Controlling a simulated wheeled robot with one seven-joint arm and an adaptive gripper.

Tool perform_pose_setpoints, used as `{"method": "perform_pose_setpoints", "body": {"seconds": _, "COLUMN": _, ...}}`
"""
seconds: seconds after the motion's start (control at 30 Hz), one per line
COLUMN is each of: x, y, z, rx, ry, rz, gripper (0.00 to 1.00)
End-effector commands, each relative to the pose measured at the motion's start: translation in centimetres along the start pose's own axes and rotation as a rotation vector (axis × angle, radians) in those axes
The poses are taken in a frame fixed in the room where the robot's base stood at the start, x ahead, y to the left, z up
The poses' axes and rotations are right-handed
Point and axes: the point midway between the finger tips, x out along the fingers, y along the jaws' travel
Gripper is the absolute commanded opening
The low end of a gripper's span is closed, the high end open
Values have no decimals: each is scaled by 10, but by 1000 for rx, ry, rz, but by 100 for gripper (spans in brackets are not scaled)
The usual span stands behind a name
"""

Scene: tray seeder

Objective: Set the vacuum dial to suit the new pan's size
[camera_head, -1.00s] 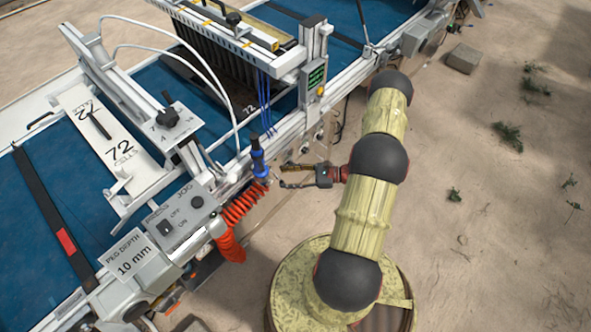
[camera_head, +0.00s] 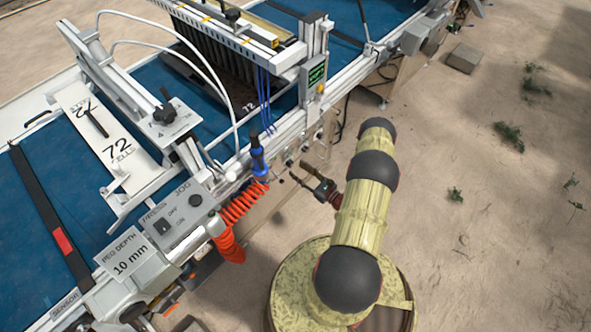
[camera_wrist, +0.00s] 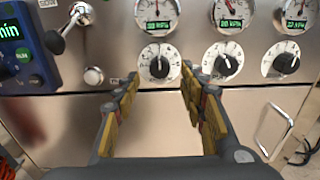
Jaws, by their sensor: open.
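A steel panel (camera_wrist: 105,20) fills the wrist view. It carries three black-pointer dials with white scales: a left dial (camera_wrist: 158,65), a middle dial (camera_wrist: 223,62) and a right dial (camera_wrist: 281,61). A gauge with a green readout is above each; the dial labels are too small to read. My gripper (camera_wrist: 160,83) is open and empty, its fingers either side of the left dial's lower part in the picture. I cannot tell whether they touch. In the head view my gripper (camera_head: 296,172) is beside the machine's near side. A dark pan (camera_head: 205,83) marked 72 lies on the blue belt.
A white plate (camera_head: 90,123) reads 72 cells. A red coiled hose (camera_head: 240,207) hangs left of my gripper. In the wrist view, a blue control box (camera_wrist: 25,45) and toggle lever (camera_wrist: 68,28) are left, and a metal handle (camera_wrist: 273,130) is lower right.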

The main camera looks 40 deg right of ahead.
Motion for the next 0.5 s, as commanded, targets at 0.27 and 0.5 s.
{"method": "perform_pose_setpoints", "body": {"seconds": 0.27, "x": 25, "y": 1, "z": 0, "rx": 1, "ry": 0, "rz": 1, "gripper": 42}}
{"method": "perform_pose_setpoints", "body": {"seconds": 0.5, "x": 26, "y": 0, "z": 0, "rx": 1, "ry": 0, "rz": 1, "gripper": 42}}
